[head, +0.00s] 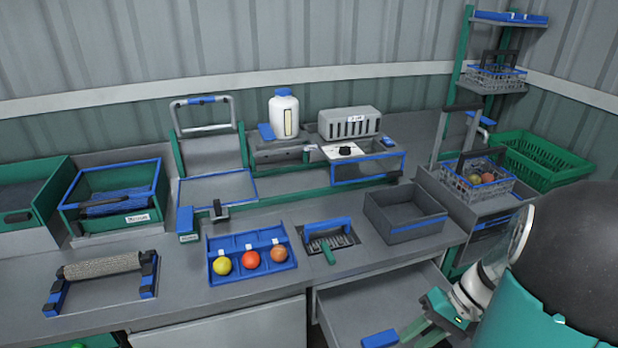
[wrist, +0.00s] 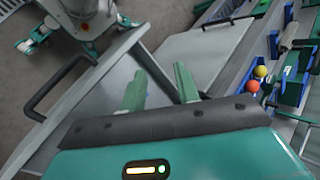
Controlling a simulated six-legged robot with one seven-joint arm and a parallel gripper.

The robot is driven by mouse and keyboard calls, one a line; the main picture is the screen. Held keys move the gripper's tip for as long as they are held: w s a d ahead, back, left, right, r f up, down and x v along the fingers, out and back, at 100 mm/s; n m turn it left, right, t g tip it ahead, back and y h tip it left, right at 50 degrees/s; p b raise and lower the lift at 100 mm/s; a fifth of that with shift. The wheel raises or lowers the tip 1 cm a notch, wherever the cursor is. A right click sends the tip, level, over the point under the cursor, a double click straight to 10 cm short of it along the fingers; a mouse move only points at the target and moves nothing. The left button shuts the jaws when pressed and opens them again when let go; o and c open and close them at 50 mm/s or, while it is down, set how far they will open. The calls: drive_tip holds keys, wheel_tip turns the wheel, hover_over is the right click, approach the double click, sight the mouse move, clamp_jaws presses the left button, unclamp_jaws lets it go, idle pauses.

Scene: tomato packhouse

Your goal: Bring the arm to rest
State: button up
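My gripper (wrist: 160,86) shows two green fingers standing apart in the wrist view, with nothing between them. In the head view my arm comes in at the lower right. The fingers of my gripper (head: 424,326) are there above the pulled-out drawer (head: 360,312) at the front of the bench. Part of the gripper is cut off or hidden by my arm. I cannot tell whether the fingers touch the drawer.
A blue tray (head: 250,273) holds three tomatoes on the bench (head: 185,285). A grey open box (head: 405,232) stands near the bench's right end. A wire basket (head: 478,190) with produce and a green crate (head: 545,160) are farther right. A black handle (wrist: 45,92) shows left in the wrist view.

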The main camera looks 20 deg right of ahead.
drive_tip(key=w+a+r+n+t+h, duration=0.1)
drive_tip(key=a+r+n+t+h, duration=0.3)
drive_tip(key=a+r, duration=1.2)
drive_tip(key=t+h, duration=0.1)
drive_tip(key=h, duration=0.3)
drive_tip(key=shift+w+a+r, duration=0.2)
drive_tip(key=shift+a+r, duration=0.15)
drive_tip(key=shift+d, duration=0.2)
